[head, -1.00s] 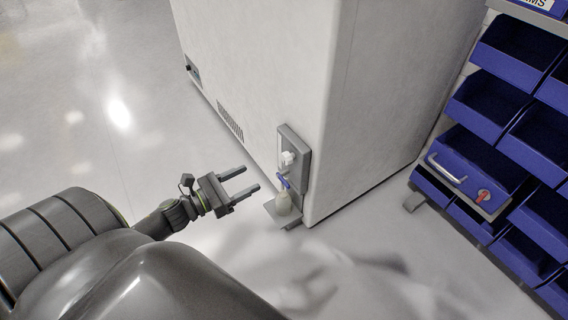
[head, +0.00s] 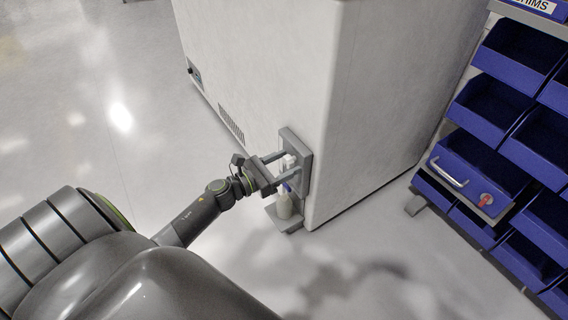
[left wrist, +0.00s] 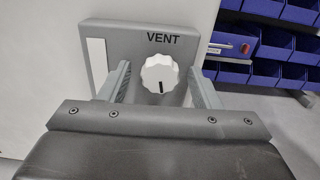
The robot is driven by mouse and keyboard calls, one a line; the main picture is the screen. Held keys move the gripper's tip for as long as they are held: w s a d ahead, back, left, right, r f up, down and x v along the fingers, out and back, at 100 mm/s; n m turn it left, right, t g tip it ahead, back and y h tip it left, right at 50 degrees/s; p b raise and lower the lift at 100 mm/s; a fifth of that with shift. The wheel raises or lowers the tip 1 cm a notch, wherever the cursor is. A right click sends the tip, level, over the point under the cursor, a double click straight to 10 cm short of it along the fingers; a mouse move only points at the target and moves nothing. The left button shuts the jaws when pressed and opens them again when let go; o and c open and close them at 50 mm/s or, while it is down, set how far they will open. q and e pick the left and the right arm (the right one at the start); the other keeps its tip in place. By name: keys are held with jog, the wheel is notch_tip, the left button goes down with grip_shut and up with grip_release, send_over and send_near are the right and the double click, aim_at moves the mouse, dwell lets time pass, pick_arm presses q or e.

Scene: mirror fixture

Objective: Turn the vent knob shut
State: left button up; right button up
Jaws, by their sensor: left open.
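The white vent knob (left wrist: 160,74) shows in the left wrist view on a grey panel (left wrist: 100,32) marked VENT. Its dark pointer line points straight down in that view. My left gripper (left wrist: 158,84) is open, with one finger on each side of the knob and a visible gap to each. In the head view my left gripper (head: 282,164) reaches the panel (head: 304,158) on the white cabinet, and its fingers mostly hide the knob. My right gripper is not in view.
A small bottle (head: 284,206) stands on a grey ledge (head: 287,225) below the panel. The white cabinet (head: 380,90) rises behind. A rack of blue bins (head: 470,160) stands at the right, including one with a handle and a red knob. The floor between is clear.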

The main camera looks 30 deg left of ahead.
pick_arm(q)
jog(key=c, duration=1)
